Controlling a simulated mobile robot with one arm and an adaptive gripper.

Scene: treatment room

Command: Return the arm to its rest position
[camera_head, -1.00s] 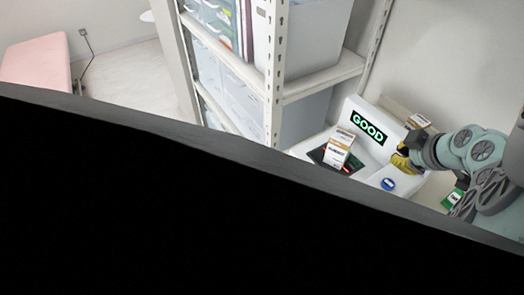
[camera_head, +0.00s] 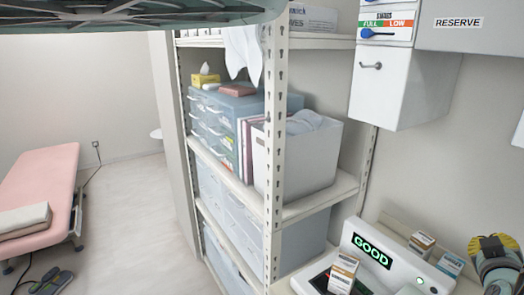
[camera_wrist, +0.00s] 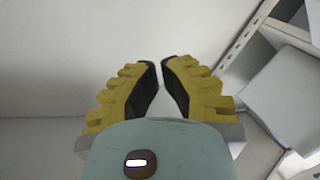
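My gripper (camera_head: 490,243) shows at the lower right edge of the head view, yellow fingers uppermost. Most of my arm is out of frame. In the wrist view my gripper (camera_wrist: 160,66) has two yellow fingers with dark pads. A narrow gap shows between them, and nothing is held there. To the left of my gripper in the head view is a white device with a lit green GOOD display (camera_head: 372,251). A small box (camera_head: 343,272) stands in front of the display.
More small boxes (camera_head: 421,243) (camera_head: 450,264) stand near my gripper. A metal shelf (camera_head: 318,195) with bins and drawers is at centre. A white cabinet (camera_head: 400,86) hangs above the device.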

